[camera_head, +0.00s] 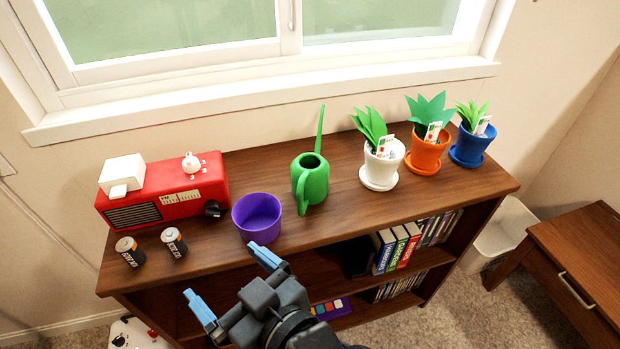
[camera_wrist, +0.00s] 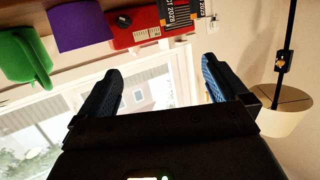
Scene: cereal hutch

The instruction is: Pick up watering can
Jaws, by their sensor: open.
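The green watering can (camera_head: 314,180) stands upright on the wooden shelf top, between a purple pot and a white plant pot. Its thin spout points toward the window and its handle faces the front edge. It also shows upside down at the left of the wrist view (camera_wrist: 22,55). My gripper (camera_head: 233,276) is open and empty, with its blue fingertips in front of the shelf's front edge, below and left of the can. In the wrist view the open fingers (camera_wrist: 160,88) have nothing between them.
The purple pot (camera_head: 257,217) stands just left of the can, between it and my gripper. A red radio (camera_head: 163,195) and two batteries (camera_head: 174,242) are further left. White (camera_head: 380,170), orange (camera_head: 427,152) and blue (camera_head: 468,148) plant pots stand right. Books (camera_head: 397,248) fill a lower shelf.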

